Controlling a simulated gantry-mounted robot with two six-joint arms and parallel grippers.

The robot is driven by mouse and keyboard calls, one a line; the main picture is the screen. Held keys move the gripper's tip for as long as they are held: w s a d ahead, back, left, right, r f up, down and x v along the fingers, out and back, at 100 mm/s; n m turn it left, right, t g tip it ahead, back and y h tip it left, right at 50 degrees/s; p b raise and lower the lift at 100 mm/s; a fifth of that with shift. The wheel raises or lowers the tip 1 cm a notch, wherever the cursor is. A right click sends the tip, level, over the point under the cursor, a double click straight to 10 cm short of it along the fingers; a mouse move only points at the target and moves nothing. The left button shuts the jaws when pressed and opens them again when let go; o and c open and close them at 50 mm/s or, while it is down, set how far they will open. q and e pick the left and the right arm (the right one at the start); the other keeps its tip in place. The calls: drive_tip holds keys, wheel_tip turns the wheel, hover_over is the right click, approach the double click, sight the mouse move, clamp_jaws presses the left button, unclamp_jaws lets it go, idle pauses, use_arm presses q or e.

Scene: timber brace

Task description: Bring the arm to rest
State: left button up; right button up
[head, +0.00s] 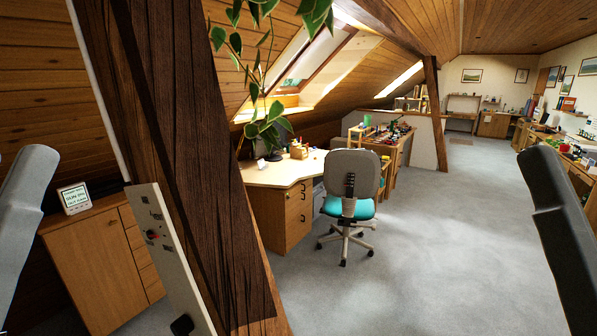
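A dark timber brace (200,150) rises slanting from the bottom middle to the top left, close in front of me. A pale panel (165,245) stands against its left side, with a small red and black knob-like part and dark markings on its face. A black rounded part (182,325) shows at its lower end. A grey link of my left arm enters at the left edge, and a dark grey link of my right arm enters at the right edge. Neither gripper's fingers show, and both arms are clear of the timber in the picture.
A wooden cabinet (95,275) with a small sign (74,198) on top stands left of the brace. A desk (280,185) and an office chair (351,190) stand beyond it. Plant leaves (268,130) hang above the desk. Grey floor (430,250) is open at the right.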

use_arm(q)
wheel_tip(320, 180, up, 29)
drive_tip(key=p, duration=2.5)
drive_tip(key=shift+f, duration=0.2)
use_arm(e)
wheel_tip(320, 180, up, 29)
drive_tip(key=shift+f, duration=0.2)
